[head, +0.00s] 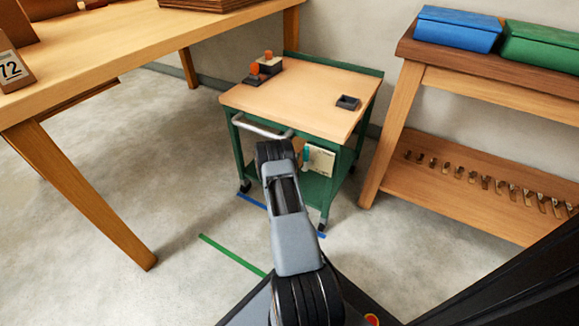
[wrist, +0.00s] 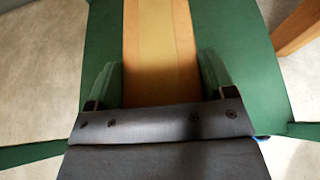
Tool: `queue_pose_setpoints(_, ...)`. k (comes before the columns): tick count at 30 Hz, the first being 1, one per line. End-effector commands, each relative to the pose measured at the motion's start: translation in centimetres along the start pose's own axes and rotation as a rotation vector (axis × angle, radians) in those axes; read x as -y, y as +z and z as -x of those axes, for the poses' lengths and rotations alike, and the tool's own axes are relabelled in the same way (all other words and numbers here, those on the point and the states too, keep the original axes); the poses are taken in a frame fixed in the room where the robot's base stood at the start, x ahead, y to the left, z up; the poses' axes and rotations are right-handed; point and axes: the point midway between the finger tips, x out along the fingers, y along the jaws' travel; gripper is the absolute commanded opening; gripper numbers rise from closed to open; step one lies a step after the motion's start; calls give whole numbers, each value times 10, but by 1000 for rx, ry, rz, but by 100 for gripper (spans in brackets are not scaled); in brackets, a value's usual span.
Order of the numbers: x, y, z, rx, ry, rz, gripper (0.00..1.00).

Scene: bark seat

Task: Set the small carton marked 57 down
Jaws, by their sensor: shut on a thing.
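My gripper (wrist: 161,82) shows in the wrist view with one green finger on each side of a tan carton with a lighter stripe down its middle (wrist: 160,45). The fingers are shut on the carton, and its far end runs out of the top of the picture. No number shows on the side I see. A green surface (wrist: 245,50) lies behind it, with floor beyond; I cannot tell the gap between them. In the head view my arm reaches to the front of a green cart with a wooden top (head: 300,105), and hides most of the gripper.
A small pale panel with a teal piece (head: 320,160) shows below the cart top; I cannot tell what it is. A wooden table (head: 120,50) is left, a bench with blue (head: 455,30) and green bins right.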

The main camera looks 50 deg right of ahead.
Motion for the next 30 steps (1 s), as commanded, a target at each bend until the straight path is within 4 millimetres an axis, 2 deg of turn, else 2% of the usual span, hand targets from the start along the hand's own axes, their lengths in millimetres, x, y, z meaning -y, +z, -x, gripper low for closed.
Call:
queue_pose_setpoints(1, 0, -9, -4, 3, 0, -1, 27)
queue_pose_setpoints(7, 0, -21, -9, 3, 0, -2, 27)
queue_pose_setpoints(13, -1, -45, -19, 3, 0, -2, 27)
queue_pose_setpoints(26, -1, -49, -21, 3, 0, -2, 27)
queue_pose_setpoints(27, -1, -50, -21, 1, 0, -1, 79)
queue_pose_setpoints(30, -1, -50, -21, 1, 0, -1, 89)
